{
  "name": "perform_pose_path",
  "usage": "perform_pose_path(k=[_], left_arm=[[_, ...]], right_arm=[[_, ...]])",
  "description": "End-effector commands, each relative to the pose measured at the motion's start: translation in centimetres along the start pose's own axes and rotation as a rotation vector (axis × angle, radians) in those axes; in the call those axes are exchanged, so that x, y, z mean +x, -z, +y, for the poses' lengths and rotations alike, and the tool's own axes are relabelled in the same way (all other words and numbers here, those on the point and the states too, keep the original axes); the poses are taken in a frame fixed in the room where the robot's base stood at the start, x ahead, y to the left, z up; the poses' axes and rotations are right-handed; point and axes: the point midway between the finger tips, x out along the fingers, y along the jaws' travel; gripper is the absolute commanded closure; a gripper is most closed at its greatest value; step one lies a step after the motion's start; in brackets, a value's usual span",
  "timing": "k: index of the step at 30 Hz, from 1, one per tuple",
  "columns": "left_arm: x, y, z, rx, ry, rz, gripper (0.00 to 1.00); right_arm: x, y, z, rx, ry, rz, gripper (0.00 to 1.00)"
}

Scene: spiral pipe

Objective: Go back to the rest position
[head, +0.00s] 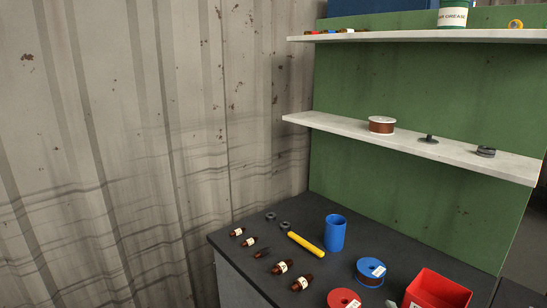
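Neither of my grippers shows in the head view. Neither arm can be clearly made out. The dark workbench (235,242) stands at the lower right. On it are a blue cup (335,233), a yellow bar (306,244), a blue spool (370,271), a red spool (344,299) and a red bin (438,290). The bottom edge of the frame cuts off the red spool and the red bin. A small grey shape at the bottom edge beside the red bin is too cut off to identify.
Several small brown bottles (282,267) lie at the bench's left side. Two dark rings (284,225) lie near the back. A lower shelf (460,154) holds a copper-coloured spool (381,125) and two dark parts. An upper shelf (420,36) holds a grease tub (452,14). A corrugated wall (120,150) fills the left.

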Motion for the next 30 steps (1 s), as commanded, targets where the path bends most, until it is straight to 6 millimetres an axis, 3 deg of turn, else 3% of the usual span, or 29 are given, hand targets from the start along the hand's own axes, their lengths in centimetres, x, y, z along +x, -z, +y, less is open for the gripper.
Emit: perform_pose_path(k=[1,3,6,12,17,26,30], left_arm=[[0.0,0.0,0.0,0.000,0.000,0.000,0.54],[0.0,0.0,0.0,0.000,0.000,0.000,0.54],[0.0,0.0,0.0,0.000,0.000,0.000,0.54],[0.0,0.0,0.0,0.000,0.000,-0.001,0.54],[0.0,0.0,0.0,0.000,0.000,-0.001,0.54],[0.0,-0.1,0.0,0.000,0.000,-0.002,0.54],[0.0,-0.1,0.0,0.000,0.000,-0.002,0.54]], right_arm=[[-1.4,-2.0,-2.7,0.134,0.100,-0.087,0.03],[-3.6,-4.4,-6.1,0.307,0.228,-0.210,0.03],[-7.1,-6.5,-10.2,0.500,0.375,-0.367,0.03],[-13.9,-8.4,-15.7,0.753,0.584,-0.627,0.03],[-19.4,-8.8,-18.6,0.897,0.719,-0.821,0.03],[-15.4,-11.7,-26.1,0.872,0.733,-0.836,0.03],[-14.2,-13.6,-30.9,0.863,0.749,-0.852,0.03]])
